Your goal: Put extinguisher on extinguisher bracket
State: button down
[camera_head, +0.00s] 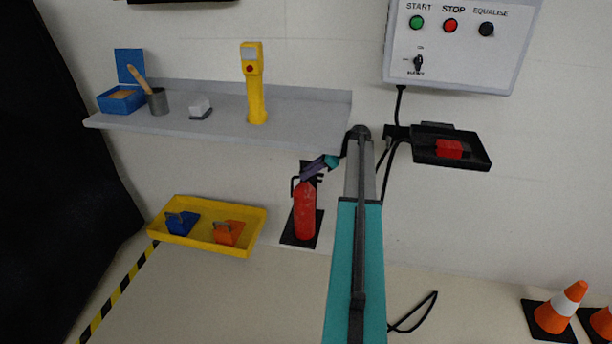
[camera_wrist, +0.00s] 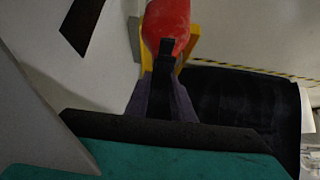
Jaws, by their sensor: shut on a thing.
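The red extinguisher (camera_head: 305,212) hangs roughly upright in front of the white wall in the head view, left of my arm. My gripper (camera_head: 314,170) is shut on its black top handle. In the wrist view the red body (camera_wrist: 167,22) points away at the top, and my gripper (camera_wrist: 170,98) grips the black handle (camera_wrist: 163,70). The black extinguisher bracket (camera_head: 288,239) shows behind and below the extinguisher, partly hidden by it. A dark strip (camera_wrist: 82,25) on the wall in the wrist view may be part of it. I cannot tell whether extinguisher and bracket touch.
A grey shelf (camera_head: 210,128) above left carries a yellow device (camera_head: 254,85), a blue box and a cup. A yellow tray (camera_head: 250,240) lies at lower left. A black tray (camera_head: 478,160) and control box (camera_head: 450,65) are at right. Traffic cones (camera_head: 562,308) stand lower right.

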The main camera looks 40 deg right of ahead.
jog(key=shift+w+d+r, duration=0.15)
jog(key=shift+w+d, duration=0.2)
jog(key=shift+d, duration=0.1)
jog(key=shift+a, duration=0.15)
jog(key=shift+f, duration=0.2)
jog(key=c, duration=1.5)
grip_release()
jog(key=shift+f, duration=0.1)
jog(key=shift+c, duration=0.2)
jog(key=shift+v, duration=3.85)
jog(key=shift+w+a+f, duration=0.1)
jog(key=shift+f, duration=0.05)
